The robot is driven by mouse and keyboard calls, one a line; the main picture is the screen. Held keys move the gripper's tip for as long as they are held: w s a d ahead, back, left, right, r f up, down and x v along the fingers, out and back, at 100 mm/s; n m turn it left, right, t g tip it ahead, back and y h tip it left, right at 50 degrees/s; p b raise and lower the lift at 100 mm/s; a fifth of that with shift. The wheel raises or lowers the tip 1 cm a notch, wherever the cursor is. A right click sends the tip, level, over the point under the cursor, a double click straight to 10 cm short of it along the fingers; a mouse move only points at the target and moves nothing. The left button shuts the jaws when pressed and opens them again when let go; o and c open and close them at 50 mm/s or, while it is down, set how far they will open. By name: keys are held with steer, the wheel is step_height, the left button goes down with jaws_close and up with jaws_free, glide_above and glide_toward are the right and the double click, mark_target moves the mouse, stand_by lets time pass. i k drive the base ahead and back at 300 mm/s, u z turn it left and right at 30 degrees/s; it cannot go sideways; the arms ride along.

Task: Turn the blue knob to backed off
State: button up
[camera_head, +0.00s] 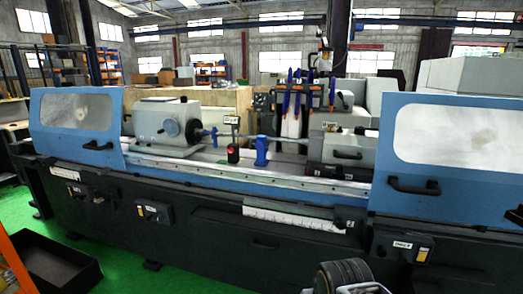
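A small blue part (209,134) sticks out from the headstock's right side. A blue upright piece (262,151) stands on the machine table, right of a small black and red object (233,154). I cannot tell which blue part is the task's knob, and no setting can be read.
Blue sliding doors with windows stand at the left (75,122) and right (435,150), leaving the middle open. Blue nozzles (290,76) hang by the grinding wheel housing. A black open tray (50,268) lies on the green floor at the lower left. A dark front panel runs below.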

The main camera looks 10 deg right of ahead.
mark_target(258, 145)
steer(key=u, duration=1.3)
steer(key=i, duration=2.25)
steer(key=z, duration=1.15)
steer(key=i, duration=0.75)
steer(key=z, duration=0.65)
